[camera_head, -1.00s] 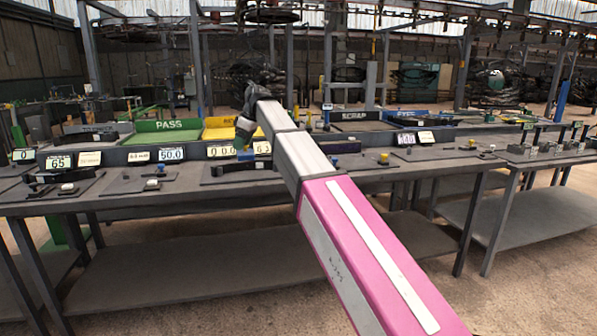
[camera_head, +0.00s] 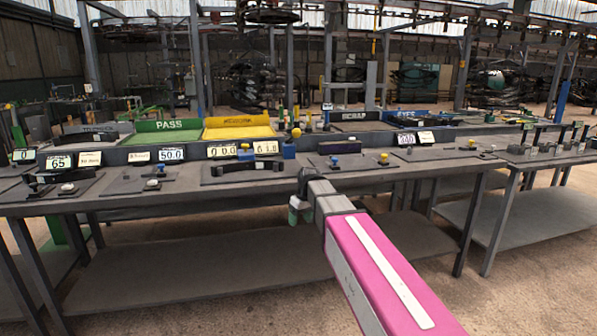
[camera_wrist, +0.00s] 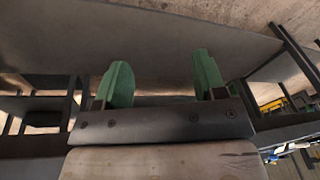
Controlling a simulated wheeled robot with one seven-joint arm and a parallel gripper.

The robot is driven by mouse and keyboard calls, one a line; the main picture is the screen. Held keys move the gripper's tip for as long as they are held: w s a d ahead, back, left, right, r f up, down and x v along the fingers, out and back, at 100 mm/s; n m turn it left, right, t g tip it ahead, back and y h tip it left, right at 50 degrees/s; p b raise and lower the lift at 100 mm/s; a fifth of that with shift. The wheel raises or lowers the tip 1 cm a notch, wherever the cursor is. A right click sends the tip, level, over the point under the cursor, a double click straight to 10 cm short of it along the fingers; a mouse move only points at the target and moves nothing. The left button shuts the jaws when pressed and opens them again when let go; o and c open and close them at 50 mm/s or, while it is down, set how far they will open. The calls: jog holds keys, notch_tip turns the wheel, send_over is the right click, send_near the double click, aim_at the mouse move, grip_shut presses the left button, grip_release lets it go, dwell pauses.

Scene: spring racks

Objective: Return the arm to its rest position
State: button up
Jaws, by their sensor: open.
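My gripper (camera_head: 299,212) hangs in front of the near edge of the long grey bench (camera_head: 240,190), a little below its top. In the wrist view its two green fingers (camera_wrist: 160,88) stand apart with nothing between them. Behind the fingers the wrist view shows the bench's grey lower shelf (camera_wrist: 180,40) and bare floor. My arm is folded low, its pink link coming from the lower right of the head view.
On the bench stand a dark spring holder (camera_head: 248,168), number signs and small fixtures. Behind are a green PASS tray (camera_head: 168,138), a yellow tray (camera_head: 238,132) and a SCRAP tray (camera_head: 356,127). A second bench (camera_head: 540,155) stands at the right. The floor in front is clear.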

jog(key=s+d+f+m+h, duration=0.2)
jog(key=s+d+f+m, duration=0.5)
jog(key=s+d+f, duration=1.1)
jog(key=shift+s+d+f+m+g, duration=0.2)
jog(key=shift+s+f+m+g, duration=0.2)
jog(key=shift+s+f, duration=0.15)
